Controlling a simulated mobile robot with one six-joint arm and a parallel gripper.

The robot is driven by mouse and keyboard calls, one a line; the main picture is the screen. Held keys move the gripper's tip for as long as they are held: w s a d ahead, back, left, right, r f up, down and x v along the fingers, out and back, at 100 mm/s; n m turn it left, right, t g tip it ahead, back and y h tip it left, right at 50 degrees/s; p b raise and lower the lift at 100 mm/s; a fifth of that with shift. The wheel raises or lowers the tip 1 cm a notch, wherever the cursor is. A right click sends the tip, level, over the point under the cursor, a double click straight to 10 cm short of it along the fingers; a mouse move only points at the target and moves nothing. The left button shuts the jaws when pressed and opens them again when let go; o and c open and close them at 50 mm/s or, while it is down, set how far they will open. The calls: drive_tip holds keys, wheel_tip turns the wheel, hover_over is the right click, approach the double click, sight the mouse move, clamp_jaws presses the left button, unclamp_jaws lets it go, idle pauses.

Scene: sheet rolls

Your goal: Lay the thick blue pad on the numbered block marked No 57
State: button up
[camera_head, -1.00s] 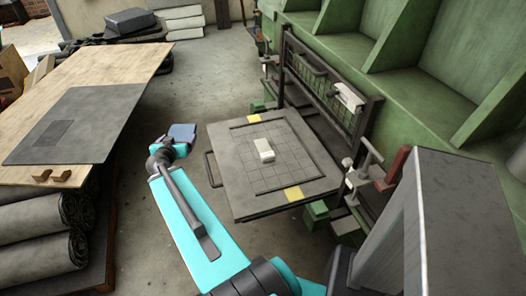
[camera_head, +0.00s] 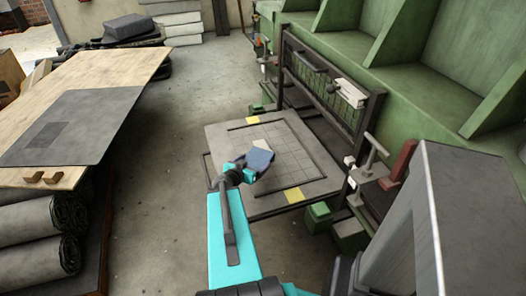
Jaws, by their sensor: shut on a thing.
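The blue pad (camera_head: 260,160) is held at the end of my arm, over the middle of the grey gridded plate. My gripper (camera_head: 248,172) is shut on it; the fingers are small and partly hidden. A pale block (camera_head: 261,143) on the plate shows only as a sliver just behind the pad. The pad covers the rest of it. I cannot read a number on the block. I cannot tell whether the pad touches the block or is above it.
The gridded plate (camera_head: 305,164) has a dark raised frame and yellow patches. A wire rack (camera_head: 320,75) and green machine (camera_head: 345,50) stand behind it. A wooden table (camera_head: 110,75) with a grey sheet (camera_head: 75,115) and rolls (camera_head: 40,240) is at left. Floor between is clear.

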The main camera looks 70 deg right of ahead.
sight(257, 154)
drive_tip(key=shift+s+d+f, duration=0.1)
drive_tip(key=shift+d+f, duration=0.05)
drive_tip(key=shift+d, duration=0.05)
idle(0.3)
drive_tip(key=shift+d+b, duration=0.15)
drive_tip(key=shift+b, duration=0.4)
drive_tip(key=shift+w+d+f+b, duration=0.1)
drive_tip(key=shift+w+d+b, duration=0.05)
drive_tip(key=shift+d+b, duration=0.4)
drive_tip(key=shift+w+d+f+b, duration=0.1)
drive_tip(key=shift+d+b, duration=0.3)
drive_tip(key=shift+b, duration=0.1)
drive_tip(key=shift+d+b, duration=0.2)
drive_tip(key=shift+b, duration=0.5)
drive_tip(key=d+b, duration=0.1)
drive_tip(key=b, duration=0.4)
drive_tip(key=shift+d, duration=0.15)
drive_tip(key=b, duration=0.3)
drive_tip(key=d+b, duration=0.1)
drive_tip(key=b, duration=0.3)
drive_tip(key=shift+w, duration=0.2)
